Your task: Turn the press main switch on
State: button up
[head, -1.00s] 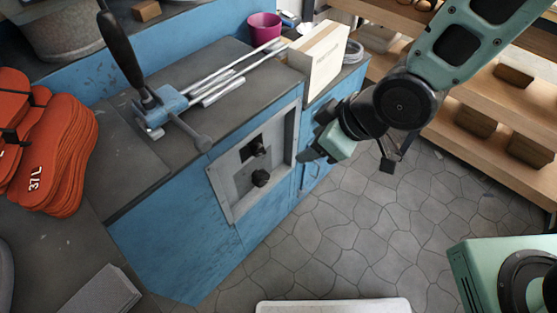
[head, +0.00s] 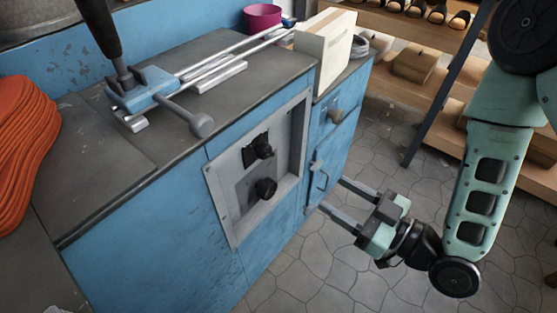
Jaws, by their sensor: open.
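The press (head: 170,225) is a blue cabinet with a dark top. The fingertips appear near the small door handle; contact is unclear. Neither knob is covered.
A lever with a blue clamp (head: 142,88) and a round-ended rod stands on top. Stone floor (head: 310,262) is open in front.

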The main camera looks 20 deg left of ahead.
aim_at(270, 155)
jog(key=b+x, duration=1)
jog(key=x, duration=0.6)
jog(key=shift+w+a, duration=0.1)
jog(key=shift+a, duration=0.2)
jog(key=c, duration=1)
